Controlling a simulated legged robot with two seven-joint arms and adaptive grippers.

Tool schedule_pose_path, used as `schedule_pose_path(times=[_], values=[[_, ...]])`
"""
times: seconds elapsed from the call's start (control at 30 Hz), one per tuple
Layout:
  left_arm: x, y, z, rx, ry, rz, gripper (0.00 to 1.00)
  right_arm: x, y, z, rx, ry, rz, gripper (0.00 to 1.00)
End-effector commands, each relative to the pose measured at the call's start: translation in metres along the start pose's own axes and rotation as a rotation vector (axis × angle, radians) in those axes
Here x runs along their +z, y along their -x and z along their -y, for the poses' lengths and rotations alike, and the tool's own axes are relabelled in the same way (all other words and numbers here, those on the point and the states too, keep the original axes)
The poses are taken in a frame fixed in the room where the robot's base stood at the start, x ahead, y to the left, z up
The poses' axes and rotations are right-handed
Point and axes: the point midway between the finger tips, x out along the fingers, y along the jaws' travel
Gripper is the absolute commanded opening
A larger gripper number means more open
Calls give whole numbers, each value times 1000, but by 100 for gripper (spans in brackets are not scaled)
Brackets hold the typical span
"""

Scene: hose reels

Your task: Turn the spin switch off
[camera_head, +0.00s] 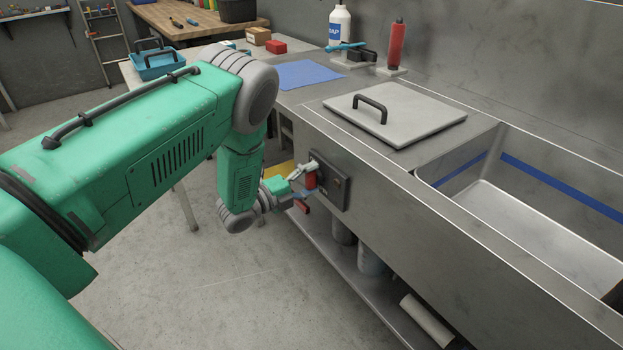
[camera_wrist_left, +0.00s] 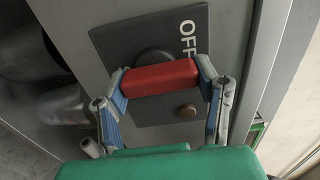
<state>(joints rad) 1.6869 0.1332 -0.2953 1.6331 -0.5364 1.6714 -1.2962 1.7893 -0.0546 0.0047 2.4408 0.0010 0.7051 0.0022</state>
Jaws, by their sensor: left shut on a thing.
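The spin switch is a dark plate (camera_head: 336,186) on the front of the metal sink bench, with a red handle (camera_head: 311,180). In the left wrist view the red handle (camera_wrist_left: 158,77) lies across a round dark hub on the plate (camera_wrist_left: 160,118). The word OFF (camera_wrist_left: 187,38) is printed on the plate near the handle's right end. My left gripper (camera_head: 303,180) reaches the plate from the left. In the wrist view its two fingers (camera_wrist_left: 162,86) are shut on the handle, one at each end. My right gripper is in neither view.
The sink basin (camera_head: 530,215) opens at the right of the bench. A grey lid with a black handle (camera_head: 395,115) lies on top. A red bottle (camera_head: 396,46) and a white bottle (camera_head: 339,25) stand behind. Several containers sit on the lower shelf (camera_head: 350,270). The floor at front is clear.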

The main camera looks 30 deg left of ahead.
Motion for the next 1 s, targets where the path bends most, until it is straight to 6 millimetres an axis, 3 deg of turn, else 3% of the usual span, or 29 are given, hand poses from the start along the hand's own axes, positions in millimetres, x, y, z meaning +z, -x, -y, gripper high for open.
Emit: schedule_pose_path(times=[0.03,0.53,0.57,0.6,0.63,1.0], values=[[-2,4,-7,17,-3,-1,27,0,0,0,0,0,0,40],[-2,4,-7,17,-21,-2,27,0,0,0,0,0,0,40],[-2,4,-7,17,-21,-2,59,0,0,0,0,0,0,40],[-2,4,-7,17,-21,-2,73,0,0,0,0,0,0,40],[-2,3,-7,16,-22,-2,78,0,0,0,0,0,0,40],[-1,10,-3,8,-22,0,78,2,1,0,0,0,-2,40]])
